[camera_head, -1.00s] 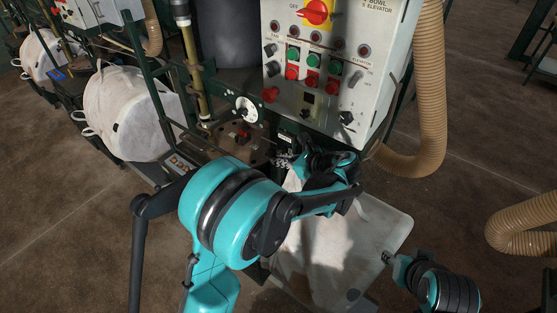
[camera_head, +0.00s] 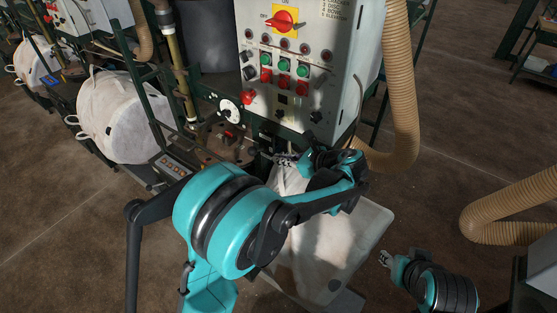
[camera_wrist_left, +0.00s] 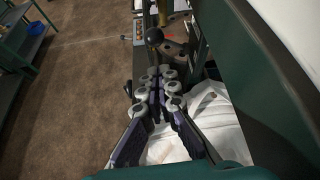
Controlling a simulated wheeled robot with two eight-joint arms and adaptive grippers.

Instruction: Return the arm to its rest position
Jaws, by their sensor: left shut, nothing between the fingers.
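My left arm comes in from the lower left in the head view and bends over toward the machine. Its gripper (camera_head: 284,159) is just below the control cabinet, small and partly hidden by the wrist. In the left wrist view the fingers (camera_wrist_left: 157,88) are together with nothing between them. A black ball knob (camera_wrist_left: 154,37) shows just beyond the fingertips; I cannot tell whether they touch. My right gripper (camera_head: 384,258) is low on the right, apart from the machine, too small to tell open from shut.
The control cabinet (camera_head: 345,62) stands close beyond my left gripper. A white bag (camera_head: 315,240) hangs under my left forearm. Another white bag (camera_head: 125,117) is at the left. Tan hoses (camera_head: 402,90) are at the right. Brown floor (camera_head: 455,120) is open between hose and shelf.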

